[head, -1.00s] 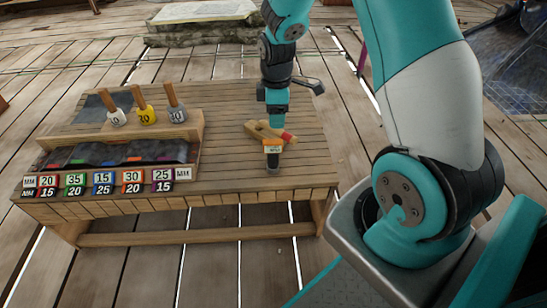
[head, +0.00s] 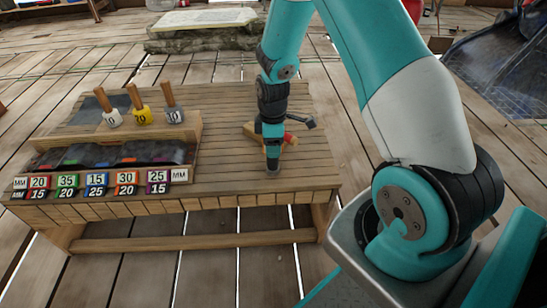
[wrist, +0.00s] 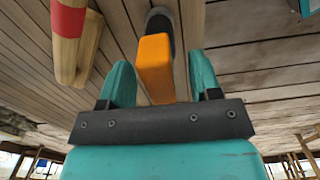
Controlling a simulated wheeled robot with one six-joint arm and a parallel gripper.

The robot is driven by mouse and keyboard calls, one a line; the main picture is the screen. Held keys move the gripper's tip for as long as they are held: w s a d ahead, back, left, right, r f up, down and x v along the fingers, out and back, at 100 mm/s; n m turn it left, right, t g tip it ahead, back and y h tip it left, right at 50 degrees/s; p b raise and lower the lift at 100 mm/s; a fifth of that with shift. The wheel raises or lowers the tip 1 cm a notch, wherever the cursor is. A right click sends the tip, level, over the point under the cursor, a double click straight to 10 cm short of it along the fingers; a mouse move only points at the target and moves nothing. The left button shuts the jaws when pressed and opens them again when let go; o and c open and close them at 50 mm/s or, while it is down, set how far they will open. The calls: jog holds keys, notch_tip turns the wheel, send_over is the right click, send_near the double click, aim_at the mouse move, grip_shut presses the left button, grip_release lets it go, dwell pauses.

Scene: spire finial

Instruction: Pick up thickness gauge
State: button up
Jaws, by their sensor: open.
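An orange tool with a dark grey end, which looks like the thickness gauge, shows in the wrist view (wrist: 155,62). In the head view it stands upright near the table's right front (head: 273,166), its upper part mostly covered by my gripper (head: 272,145). In the wrist view my gripper (wrist: 160,62) is open, with one teal finger on each side of the orange part.
A wooden piece with a red band (head: 288,137) lies close behind my gripper; it also shows at left in the wrist view (wrist: 68,35). A wooden rack (head: 190,133) with wooden-handled tools and numbered tags fills the table's left (head: 225,108). The table's right front edge is near.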

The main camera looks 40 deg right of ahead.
jog(key=shift+c, duration=0.4)
grip_shut()
jog(key=shift+r, duration=0.1)
